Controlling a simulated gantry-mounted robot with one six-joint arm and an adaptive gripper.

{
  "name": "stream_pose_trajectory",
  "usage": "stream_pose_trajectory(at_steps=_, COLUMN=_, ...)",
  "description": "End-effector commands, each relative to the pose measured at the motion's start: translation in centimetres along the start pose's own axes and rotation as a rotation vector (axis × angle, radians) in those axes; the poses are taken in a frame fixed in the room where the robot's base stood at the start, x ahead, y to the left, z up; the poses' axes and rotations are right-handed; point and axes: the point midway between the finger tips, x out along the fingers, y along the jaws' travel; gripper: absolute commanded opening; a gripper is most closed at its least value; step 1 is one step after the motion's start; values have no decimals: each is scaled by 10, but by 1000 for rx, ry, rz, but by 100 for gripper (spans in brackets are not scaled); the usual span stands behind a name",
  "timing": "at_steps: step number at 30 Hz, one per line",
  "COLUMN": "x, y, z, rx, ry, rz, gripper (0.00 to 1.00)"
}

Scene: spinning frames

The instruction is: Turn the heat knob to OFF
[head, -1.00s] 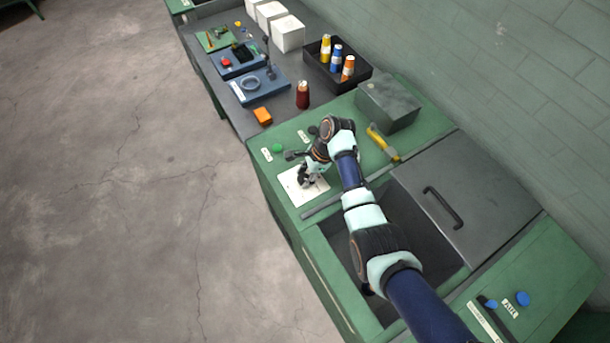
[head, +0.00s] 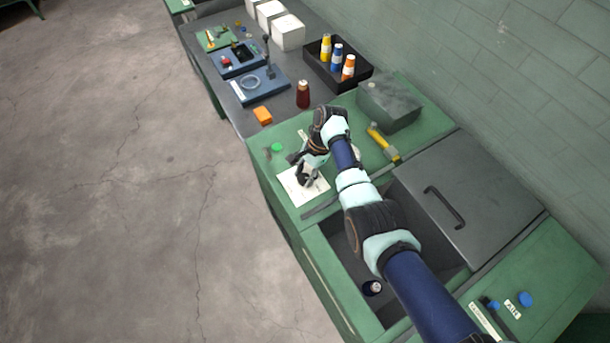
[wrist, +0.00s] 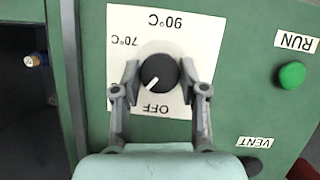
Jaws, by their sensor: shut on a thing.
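The heat knob (wrist: 158,72) is a round black dial on a white plate (wrist: 118,20), which also shows in the head view (head: 312,195). The plate appears upside down in the wrist view, with OFF below the knob, 70°C at upper left and 90°C at the top. The knob's white pointer slants down and left, close to the OFF word, toward its left side. My gripper (wrist: 158,76) has one finger on each side of the knob and is shut on it. In the head view my gripper (head: 308,178) hides the knob.
A green RUN button (wrist: 292,75) and a VENT label (wrist: 255,142) lie to the right in the wrist view. An open dark tub (head: 345,265) with a small bottle-like item (head: 373,287) is beside the panel. A yellow-handled tool (head: 383,142) and a grey box (head: 389,103) lie behind.

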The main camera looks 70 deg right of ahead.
Motion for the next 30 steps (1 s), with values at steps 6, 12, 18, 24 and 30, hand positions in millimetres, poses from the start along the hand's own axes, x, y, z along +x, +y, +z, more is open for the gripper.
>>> stream_pose_trajectory(at_steps=6, x=2, y=-2, z=-1, rx=-188, ry=1, rz=77, gripper=8)
stream_pose_trajectory(at_steps=12, x=3, y=-3, z=-1, rx=-347, ry=1, rz=143, gripper=8)
stream_pose_trajectory(at_steps=18, x=2, y=-3, z=0, rx=-472, ry=0, rz=195, gripper=8)
stream_pose_trajectory(at_steps=24, x=2, y=-3, z=0, rx=-553, ry=1, rz=229, gripper=8)
stream_pose_trajectory(at_steps=30, x=1, y=-3, z=1, rx=-591, ry=1, rz=244, gripper=8)
